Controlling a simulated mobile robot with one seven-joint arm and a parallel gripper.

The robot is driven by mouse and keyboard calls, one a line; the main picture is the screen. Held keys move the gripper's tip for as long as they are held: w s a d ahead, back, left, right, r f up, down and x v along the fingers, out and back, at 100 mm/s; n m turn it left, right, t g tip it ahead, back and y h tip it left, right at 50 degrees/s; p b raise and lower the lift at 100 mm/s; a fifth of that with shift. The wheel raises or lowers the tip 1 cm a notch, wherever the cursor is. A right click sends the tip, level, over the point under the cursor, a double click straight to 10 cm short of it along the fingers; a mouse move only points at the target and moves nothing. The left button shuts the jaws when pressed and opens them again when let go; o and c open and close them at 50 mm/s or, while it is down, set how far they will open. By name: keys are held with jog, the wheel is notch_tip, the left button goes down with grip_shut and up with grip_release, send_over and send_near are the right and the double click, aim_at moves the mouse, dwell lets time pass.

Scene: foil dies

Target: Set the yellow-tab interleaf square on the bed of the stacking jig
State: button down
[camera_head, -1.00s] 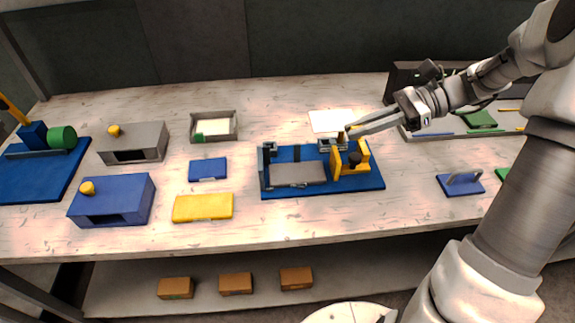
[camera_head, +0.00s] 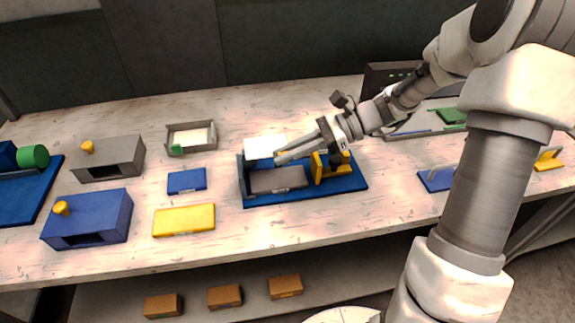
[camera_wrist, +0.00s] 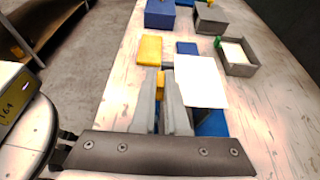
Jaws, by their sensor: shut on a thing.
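The yellow-tab interleaf is a thin white square sheet (camera_head: 264,146). My gripper (camera_head: 279,158) is shut on its yellow tab (camera_wrist: 160,84), and the sheet sticks out to the right of the fingers in the wrist view (camera_wrist: 201,83). The stacking jig has a blue base (camera_head: 345,184), a grey bed (camera_head: 280,180) at its left and a yellow clamp block (camera_head: 322,166) at its right. In the head view the sheet shows just beyond the jig's back edge, apart from the bed; its exact height is unclear. My fingers partly hide the jig's back side.
A grey tray (camera_head: 215,138) with a white sheet and green tab stands left. A blue block (camera_head: 187,181), yellow block (camera_head: 184,220), grey box (camera_head: 122,160) and blue box (camera_head: 88,218) lie further left. A blue handled plate (camera_head: 436,180) is at right. The front strip is clear.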

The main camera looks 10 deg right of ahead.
jog(key=shift+f+b, duration=0.3)
jog(key=shift+f, duration=1.4)
jog(key=shift+f, duration=0.3)
jog(key=c, duration=0.9)
grip_release()
jog(key=shift+c, duration=0.2)
jog(key=shift+r, duration=0.1)
jog(key=shift+d+r, duration=0.15)
jog(key=shift+r, duration=0.15)
jog(key=p+v, duration=0.1)
jog(key=v, duration=1)
jog(key=shift+d, duration=0.4)
